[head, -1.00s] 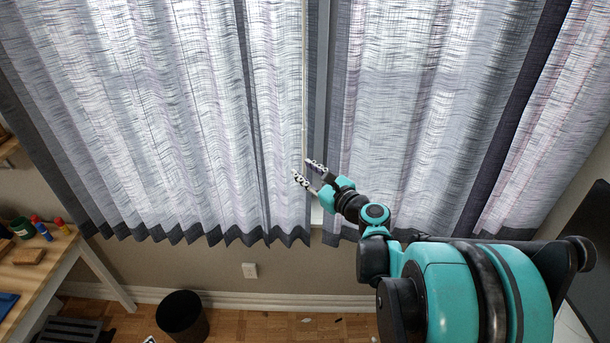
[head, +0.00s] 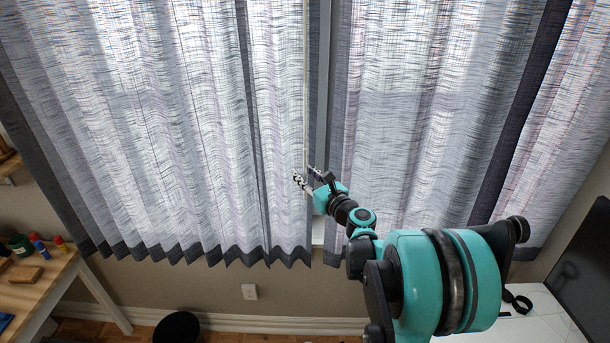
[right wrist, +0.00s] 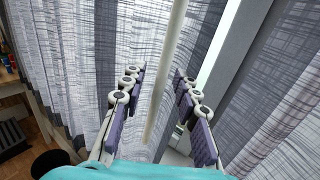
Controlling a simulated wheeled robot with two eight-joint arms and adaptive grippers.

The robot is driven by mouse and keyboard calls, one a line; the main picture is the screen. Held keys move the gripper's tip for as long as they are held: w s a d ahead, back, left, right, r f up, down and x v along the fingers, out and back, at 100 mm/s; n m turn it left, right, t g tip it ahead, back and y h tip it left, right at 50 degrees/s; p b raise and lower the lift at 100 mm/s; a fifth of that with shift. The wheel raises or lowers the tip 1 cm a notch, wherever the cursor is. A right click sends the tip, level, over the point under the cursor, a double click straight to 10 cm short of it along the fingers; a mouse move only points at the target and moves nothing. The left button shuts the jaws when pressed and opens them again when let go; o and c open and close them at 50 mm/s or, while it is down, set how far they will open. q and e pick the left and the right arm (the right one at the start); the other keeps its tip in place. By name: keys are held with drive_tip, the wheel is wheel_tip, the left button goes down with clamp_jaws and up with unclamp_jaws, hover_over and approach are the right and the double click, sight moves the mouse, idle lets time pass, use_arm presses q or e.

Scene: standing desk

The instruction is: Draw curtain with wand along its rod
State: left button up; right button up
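The wand is a thin pale rod (head: 305,75) hanging along the inner edge of the left curtain panel (head: 160,120) in the head view. In the right wrist view the wand (right wrist: 168,75) runs down between my right gripper's fingers. My right gripper (head: 305,173) is open around the wand, and a gap shows between the wand and each finger (right wrist: 158,78). The right curtain panel (head: 420,130) hangs on the other side of a narrow gap. The curtain rod is above the picture and hidden. My left gripper is not in view.
A wooden table (head: 48,275) with small bottles stands at the lower left. A black bin (head: 177,328) is on the floor. A white surface (head: 535,315) and a dark screen (head: 590,270) are at the lower right.

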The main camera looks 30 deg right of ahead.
clamp_jaws()
drive_tip(key=s+d, duration=0.1)
drive_tip(key=d, duration=0.1)
drive_tip(key=s+d, duration=0.1)
drive_tip(key=d, duration=0.1)
drive_tip(key=shift+s, duration=0.2)
unclamp_jaws()
drive_tip(key=shift+s+d, duration=0.1)
drive_tip(key=shift+d, duration=0.05)
